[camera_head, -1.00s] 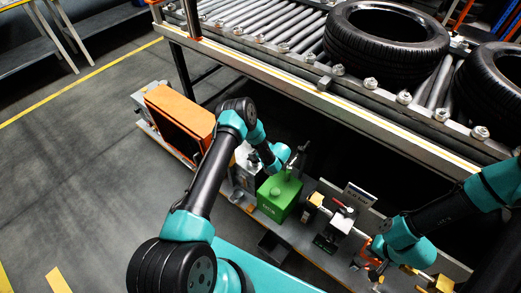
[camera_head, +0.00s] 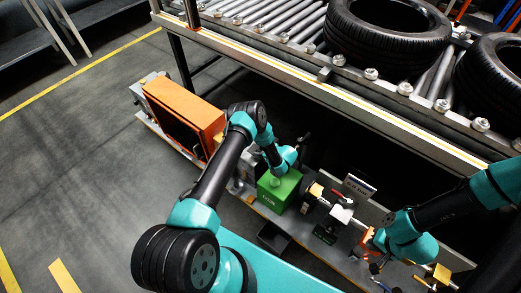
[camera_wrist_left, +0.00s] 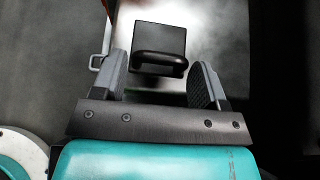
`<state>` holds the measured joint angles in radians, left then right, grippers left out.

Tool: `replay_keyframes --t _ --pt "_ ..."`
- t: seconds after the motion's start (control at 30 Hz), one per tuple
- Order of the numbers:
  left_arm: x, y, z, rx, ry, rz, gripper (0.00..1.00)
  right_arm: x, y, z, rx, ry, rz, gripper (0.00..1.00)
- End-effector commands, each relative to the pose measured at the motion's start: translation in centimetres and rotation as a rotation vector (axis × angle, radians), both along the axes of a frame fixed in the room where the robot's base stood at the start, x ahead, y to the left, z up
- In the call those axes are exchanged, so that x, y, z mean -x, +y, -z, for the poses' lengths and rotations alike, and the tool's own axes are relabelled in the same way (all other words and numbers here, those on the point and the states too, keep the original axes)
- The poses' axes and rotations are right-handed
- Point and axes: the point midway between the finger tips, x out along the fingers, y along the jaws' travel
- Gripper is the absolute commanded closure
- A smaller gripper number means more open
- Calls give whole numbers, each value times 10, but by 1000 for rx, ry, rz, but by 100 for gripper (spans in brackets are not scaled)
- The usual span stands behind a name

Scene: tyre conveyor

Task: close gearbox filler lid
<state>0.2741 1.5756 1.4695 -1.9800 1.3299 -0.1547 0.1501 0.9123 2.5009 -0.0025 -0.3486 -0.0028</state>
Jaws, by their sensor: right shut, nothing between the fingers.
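The silver-grey gearbox (camera_head: 238,183) stands between the orange box and the green box, mostly hidden by my left arm in the head view. In the left wrist view, a black square lid (camera_wrist_left: 160,38) with a black bar handle (camera_wrist_left: 158,66) shows over a pale metal surface. I cannot tell whether the lid is seated. My left gripper (camera_wrist_left: 160,82) is open, its two fingers on either side of the handle and apart from it. My right gripper (camera_head: 376,266) is shut and empty, low at the right beside the bench fittings.
A green box (camera_head: 280,190) stands just right of the gearbox, with an orange box (camera_head: 186,116) to the left. A valve fitting with a red handle (camera_head: 338,205) stands further right. The roller conveyor (camera_head: 290,28) with tyres (camera_head: 388,35) runs behind the bench.

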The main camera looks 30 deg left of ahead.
Motion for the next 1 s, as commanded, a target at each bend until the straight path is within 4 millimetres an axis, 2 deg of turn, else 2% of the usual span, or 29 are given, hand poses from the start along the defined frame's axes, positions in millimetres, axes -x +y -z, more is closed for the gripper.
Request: replay_keyframes --t 0.1,0.37,0.53,0.67,1.0 --pt "0 0 0 -2 0 0 24 0 0 0 0 0 0 100" --pt "-1 1 -2 -4 -2 -3 24 0 0 0 0 0 0 100" --pt "0 -8 -9 -4 -3 -2 24 0 0 0 0 0 0 100" --pt "3 -24 -18 -4 -3 0 24 0 0 0 0 0 0 100" --pt "13 -80 -51 -4 -2 3 24 0 0 0 0 0 0 100"
